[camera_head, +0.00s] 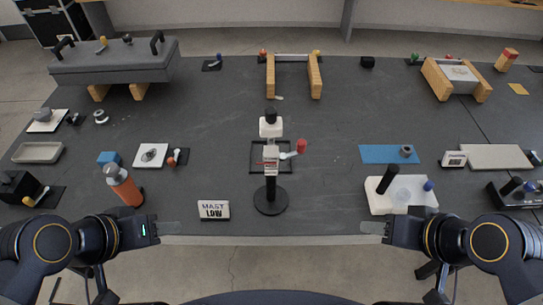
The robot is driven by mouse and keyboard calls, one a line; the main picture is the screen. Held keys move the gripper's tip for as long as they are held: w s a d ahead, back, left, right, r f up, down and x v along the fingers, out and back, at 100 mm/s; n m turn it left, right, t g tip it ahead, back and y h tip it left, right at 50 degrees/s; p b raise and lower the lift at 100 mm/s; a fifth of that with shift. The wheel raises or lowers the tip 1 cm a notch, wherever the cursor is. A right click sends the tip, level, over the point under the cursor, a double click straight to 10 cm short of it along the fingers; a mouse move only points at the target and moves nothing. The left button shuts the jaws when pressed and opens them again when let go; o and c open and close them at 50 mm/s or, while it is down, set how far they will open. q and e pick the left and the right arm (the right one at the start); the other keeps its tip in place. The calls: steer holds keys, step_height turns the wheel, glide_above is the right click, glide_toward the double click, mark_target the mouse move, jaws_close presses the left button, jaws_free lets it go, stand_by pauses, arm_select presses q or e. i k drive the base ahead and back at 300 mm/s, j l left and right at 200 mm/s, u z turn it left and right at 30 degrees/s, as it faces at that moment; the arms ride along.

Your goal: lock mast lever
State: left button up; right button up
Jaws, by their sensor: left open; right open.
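The mast (270,160) stands near the front middle of the table, with a white block and a black knob at its top and a round black base at its foot. Its lever (294,152) sticks out to the right at mid-height and ends in a red knob. A sign (214,209) reading "MAST LOW" sits left of the base. My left gripper (170,228) is open and empty at the table's front edge, left of the sign. My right gripper (372,229) is open and empty at the front edge, right of the mast. Neither touches anything.
An orange bottle (125,187) stands near my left arm. A white block with a black cylinder (405,193) sits just beyond my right gripper. A blue mat (388,154) lies further back. Wooden stands (314,78) occupy the rear. The table beside the mast is mostly clear.

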mark_target(301, 144)
steer(key=i+l+u, duration=0.1)
steer(key=u, duration=0.25)
steer(key=i+l+u, duration=0.1)
steer(key=u, duration=0.25)
steer(key=l+u, duration=0.35)
steer(key=i+j, duration=0.05)
